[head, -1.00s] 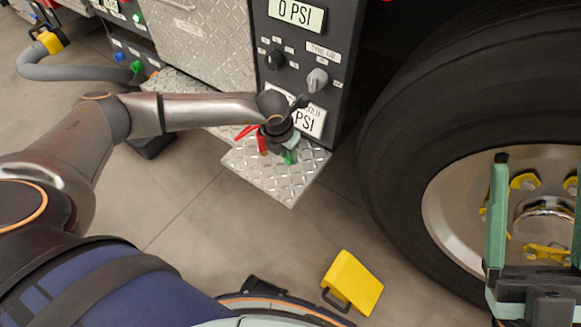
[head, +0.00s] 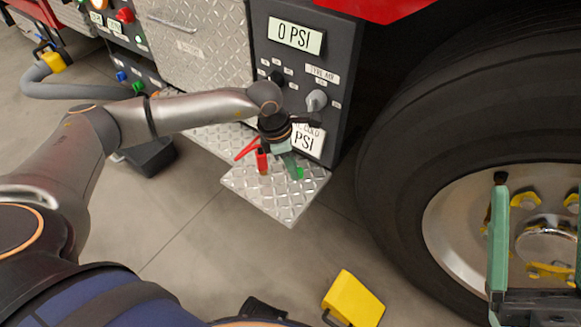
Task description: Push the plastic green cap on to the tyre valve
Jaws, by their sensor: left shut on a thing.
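The green cap (head: 299,173) is a small bright green piece above the diamond-plate step. My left gripper (head: 291,166) is shut on it, and its fingers hide part of it. My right gripper (head: 538,230) is at the lower right in front of the wheel, with its two green fingers apart and nothing between them. The tyre (head: 400,150) fills the right side, around a silver rim (head: 455,215). I cannot make out the tyre valve clearly; a dark tip shows at the top of the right gripper's left finger.
A red-handled tool (head: 262,160) stands on the diamond-plate step (head: 270,200) beside my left gripper. The control panel (head: 300,70) with a 0 PSI display rises behind. A yellow wheel chock (head: 353,298) lies on the floor. The floor between step and chock is clear.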

